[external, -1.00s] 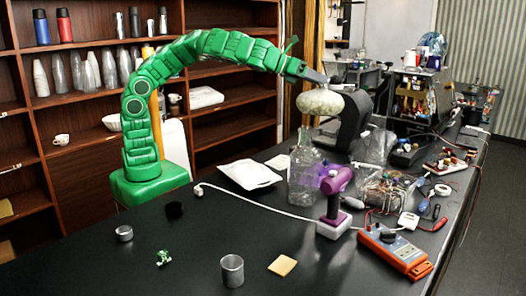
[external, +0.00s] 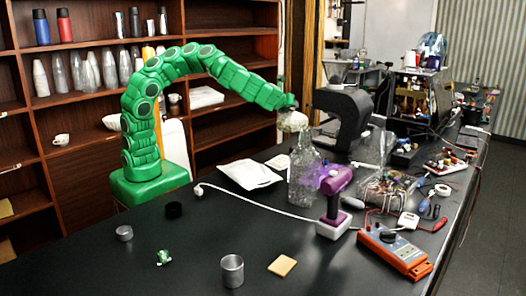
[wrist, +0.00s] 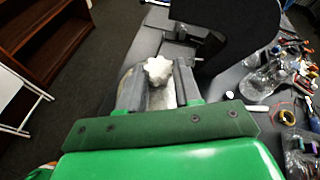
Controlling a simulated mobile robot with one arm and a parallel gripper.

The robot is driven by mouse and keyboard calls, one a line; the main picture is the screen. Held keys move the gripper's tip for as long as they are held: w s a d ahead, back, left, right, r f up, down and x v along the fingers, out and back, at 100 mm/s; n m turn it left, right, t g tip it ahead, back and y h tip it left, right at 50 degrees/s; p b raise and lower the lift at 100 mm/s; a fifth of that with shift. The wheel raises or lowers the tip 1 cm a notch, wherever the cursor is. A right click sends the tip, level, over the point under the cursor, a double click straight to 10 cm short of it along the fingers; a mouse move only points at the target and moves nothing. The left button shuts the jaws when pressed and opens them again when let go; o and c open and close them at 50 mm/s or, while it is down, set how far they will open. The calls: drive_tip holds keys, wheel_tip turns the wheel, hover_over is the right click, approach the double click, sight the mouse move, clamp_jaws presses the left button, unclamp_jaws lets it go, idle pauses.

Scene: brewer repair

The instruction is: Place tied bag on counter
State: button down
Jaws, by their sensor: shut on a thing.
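The tied bag (external: 293,121) is whitish and rounded. It hangs from my gripper (external: 289,106) above the far side of the dark counter (external: 200,220), just behind a clear bottle. In the wrist view, my gripper (wrist: 157,78) has its two grey fingers on either side of the bag's bunched white top (wrist: 158,68), shut on it. The rest of the bag is mostly hidden below the fingers.
A black C-shaped stand (external: 345,122) is right of the bag. A purple device (external: 335,190), wiring and an orange meter (external: 393,252) crowd the right. The front left counter has free room.

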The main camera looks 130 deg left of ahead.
drive_tip(key=shift+s+a+f+n+g, duration=0.15)
drive_tip(key=shift+s+f+n+g, duration=0.1)
drive_tip(key=shift+s, duration=0.25)
drive_tip(key=shift+s+a+f+n+g, duration=0.15)
drive_tip(key=shift+s+f+g, duration=0.1)
drive_tip(key=shift+s, duration=0.2)
drive_tip(key=shift+w+a+f, duration=0.65)
drive_tip(key=shift+w+a, duration=0.4)
drive_tip(key=shift+w, duration=0.05)
drive_tip(key=shift+w+a+f, duration=0.65)
drive_tip(key=shift+w+a, duration=0.35)
drive_tip(key=shift+w, duration=0.1)
drive_tip(key=shift+w+a+f, duration=0.65)
drive_tip(key=shift+w+a, duration=0.4)
drive_tip(key=shift+w, duration=0.05)
drive_tip(key=w+a+f, duration=0.3)
drive_tip(key=f, duration=0.6)
drive_tip(key=shift+w+a, duration=0.2)
drive_tip(key=shift+w, duration=0.05)
drive_tip(key=c, duration=0.8)
unclamp_jaws()
drive_tip(key=shift+f, duration=0.1)
drive_tip(key=v, duration=1.2)
